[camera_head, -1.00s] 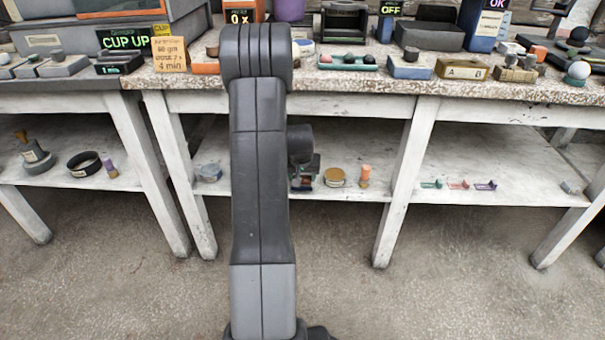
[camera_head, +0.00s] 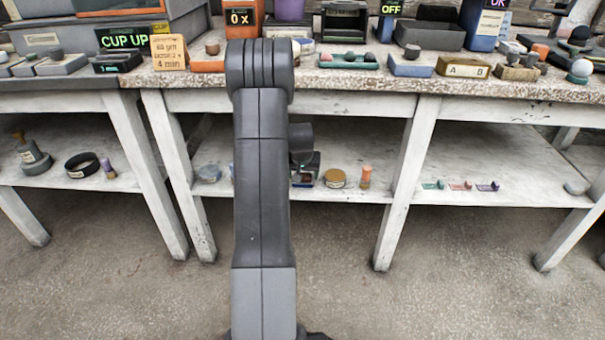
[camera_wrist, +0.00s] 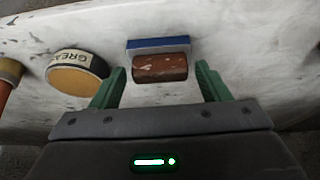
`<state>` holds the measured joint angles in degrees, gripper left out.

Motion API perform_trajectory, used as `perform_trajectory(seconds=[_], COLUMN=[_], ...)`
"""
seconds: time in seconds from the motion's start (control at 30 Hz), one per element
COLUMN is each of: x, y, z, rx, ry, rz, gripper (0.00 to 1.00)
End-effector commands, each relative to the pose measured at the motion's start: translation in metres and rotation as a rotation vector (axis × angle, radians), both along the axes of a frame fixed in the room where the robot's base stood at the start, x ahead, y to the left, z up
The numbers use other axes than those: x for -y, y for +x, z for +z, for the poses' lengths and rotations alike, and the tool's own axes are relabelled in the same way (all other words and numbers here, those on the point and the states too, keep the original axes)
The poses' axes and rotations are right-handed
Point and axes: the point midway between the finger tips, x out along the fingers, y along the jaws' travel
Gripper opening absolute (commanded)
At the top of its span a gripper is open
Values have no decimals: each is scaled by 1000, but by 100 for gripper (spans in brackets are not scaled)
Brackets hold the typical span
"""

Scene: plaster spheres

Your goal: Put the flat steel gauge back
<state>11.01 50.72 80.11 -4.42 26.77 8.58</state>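I cannot make out a flat steel gauge in either view. In the wrist view my gripper (camera_wrist: 162,80) has its two green fingers spread, with no thing seen clamped between them. A worn red-brown block with a rounded face (camera_wrist: 160,68) lies just beyond and between the fingertips. A blue-edged block or holder (camera_wrist: 158,44) sits right behind it; whether they are joined I cannot tell.
A grease tin (camera_wrist: 77,73) stands beside one finger; it also shows in the head view (camera_head: 335,178) with an orange cylinder (camera_head: 366,177) next to it. The lower shelf (camera_head: 400,150) lies under a crowded bench top (camera_head: 330,88). Table legs (camera_head: 400,200) stand on either side.

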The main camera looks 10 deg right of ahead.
Motion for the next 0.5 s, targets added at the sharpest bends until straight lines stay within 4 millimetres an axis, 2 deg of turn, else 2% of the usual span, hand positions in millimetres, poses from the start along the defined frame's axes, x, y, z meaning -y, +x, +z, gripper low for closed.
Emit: perform_trajectory(seconds=[0.33,0.5], x=[0,-2], y=[0,-6], z=[3,23], rx=[0,2], ry=[0,-1], rz=[0,0], gripper=[76,76])
